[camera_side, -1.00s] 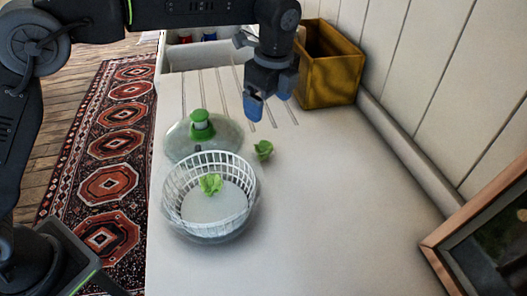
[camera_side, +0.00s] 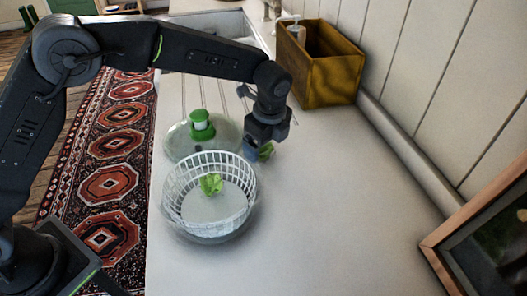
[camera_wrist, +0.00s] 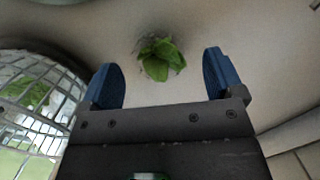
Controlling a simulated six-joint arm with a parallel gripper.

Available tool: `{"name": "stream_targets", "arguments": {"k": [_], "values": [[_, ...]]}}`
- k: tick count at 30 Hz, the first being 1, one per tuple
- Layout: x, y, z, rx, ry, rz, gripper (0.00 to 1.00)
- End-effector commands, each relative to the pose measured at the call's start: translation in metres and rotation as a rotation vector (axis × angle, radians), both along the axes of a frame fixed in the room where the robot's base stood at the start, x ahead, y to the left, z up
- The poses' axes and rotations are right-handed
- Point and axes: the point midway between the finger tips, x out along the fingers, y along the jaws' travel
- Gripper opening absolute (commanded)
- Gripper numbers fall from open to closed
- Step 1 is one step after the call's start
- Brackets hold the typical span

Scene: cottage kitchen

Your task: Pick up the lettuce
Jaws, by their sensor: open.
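A small green lettuce piece (camera_side: 267,151) lies on the pale counter, right of the spinner lid, partly hidden by my gripper in the side view. In the wrist view the lettuce (camera_wrist: 160,58) shows whole, ahead of and between the two blue fingertips, touching neither. My gripper (camera_side: 252,150) is low over the counter at the lettuce; it is open and empty, with its fingers apart in the wrist view (camera_wrist: 165,80). Another lettuce piece (camera_side: 211,184) lies inside the white basket (camera_side: 177,207).
The clear spinner lid with a green knob (camera_side: 201,122) lies behind the basket. A yellow-brown wooden box (camera_side: 332,80) stands against the wall at the back. A framed picture (camera_side: 470,232) leans at the right. The counter's front right is clear.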

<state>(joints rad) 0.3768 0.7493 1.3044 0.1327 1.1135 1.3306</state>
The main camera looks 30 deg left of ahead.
Motion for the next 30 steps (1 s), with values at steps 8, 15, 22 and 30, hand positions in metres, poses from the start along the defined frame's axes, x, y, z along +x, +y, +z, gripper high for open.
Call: {"name": "stream_targets", "arguments": {"k": [8,15,22,30], "values": [[0.000,0.003,-0.022,0.000,-0.002,0.001,0.87],[0.000,0.003,-0.021,0.000,-0.002,0.002,0.80],[0.000,0.003,-0.021,0.000,-0.002,0.002,0.58],[0.000,0.003,-0.021,0.000,-0.002,0.002,0.50]]}}
